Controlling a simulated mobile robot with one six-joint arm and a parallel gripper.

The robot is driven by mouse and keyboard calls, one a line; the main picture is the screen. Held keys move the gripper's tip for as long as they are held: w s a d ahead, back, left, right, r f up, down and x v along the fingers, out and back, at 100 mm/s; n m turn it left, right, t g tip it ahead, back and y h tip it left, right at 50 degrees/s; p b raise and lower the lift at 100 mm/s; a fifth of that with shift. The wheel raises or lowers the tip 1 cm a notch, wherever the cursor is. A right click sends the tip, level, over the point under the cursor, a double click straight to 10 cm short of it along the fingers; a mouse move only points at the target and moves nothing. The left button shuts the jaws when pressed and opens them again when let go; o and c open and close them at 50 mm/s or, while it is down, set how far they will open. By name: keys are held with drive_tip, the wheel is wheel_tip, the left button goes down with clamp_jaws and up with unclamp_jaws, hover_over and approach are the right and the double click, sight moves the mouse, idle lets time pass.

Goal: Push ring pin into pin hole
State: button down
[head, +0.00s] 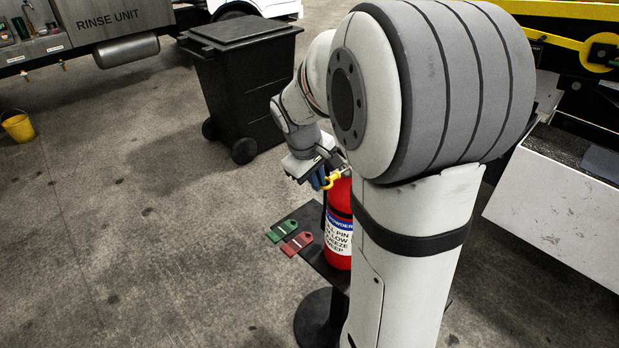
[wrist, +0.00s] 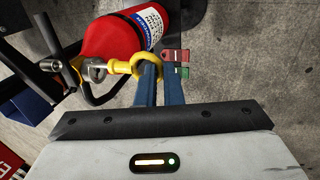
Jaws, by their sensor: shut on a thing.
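The yellow ring pin (wrist: 118,67) shows in the wrist view, with its ring between the blue fingers of my gripper (wrist: 158,72). My gripper is shut on the ring. The pin's shaft points left, and its end meets the grey metal valve (wrist: 95,69) of the red fire extinguisher (wrist: 107,40). The pin hole is hidden, so I cannot tell how deep the pin sits. In the head view my gripper (head: 320,179) and the yellow pin (head: 332,180) are at the top of the extinguisher (head: 338,246), which stands upright, partly behind my arm.
The extinguisher stands on a small dark table (head: 312,212). A green tag (head: 282,231) and a red tag (head: 297,244) lie beside it. A black wheeled bin (head: 250,85) stands behind. A yellow bucket (head: 18,127) is far left.

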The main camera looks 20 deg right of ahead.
sight(336, 173)
drive_tip(key=shift+f+b, duration=0.25)
drive_tip(key=shift+b, duration=0.55)
drive_tip(key=shift+w+d+r+p, duration=0.1)
drive_tip(key=shift+w+d+p, duration=0.25)
drive_tip(key=shift+d, duration=0.55)
drive_tip(key=shift+w+d+r+p, duration=0.1)
drive_tip(key=shift+w+d, duration=0.3)
drive_tip(key=shift+d, duration=0.55)
drive_tip(key=shift+w+d+r+p, duration=0.1)
drive_tip(key=shift+w+d+p, duration=0.25)
drive_tip(key=shift+d, duration=0.55)
drive_tip(key=shift+f+h+b, duration=0.15)
drive_tip(key=shift+h+b, duration=0.15)
drive_tip(key=shift+b, duration=0.05)
drive_tip(key=shift+w+d+p, duration=0.15)
drive_tip(key=shift+w+d, duration=0.1)
drive_tip(key=shift+d, duration=0.4)
drive_tip(key=shift+w+d+p, duration=0.15)
drive_tip(key=shift+w+d, duration=0.1)
drive_tip(key=shift+d, duration=0.45)
drive_tip(key=shift+w+d+p, duration=0.15)
drive_tip(key=shift+w+d, duration=0.1)
drive_tip(key=shift+d, duration=0.4)
drive_tip(key=c, duration=1.7)
unclamp_jaws()
drive_tip(key=shift+d, duration=0.15)
drive_tip(key=shift+o, duration=1)
drive_tip(key=shift+r, duration=0.2)
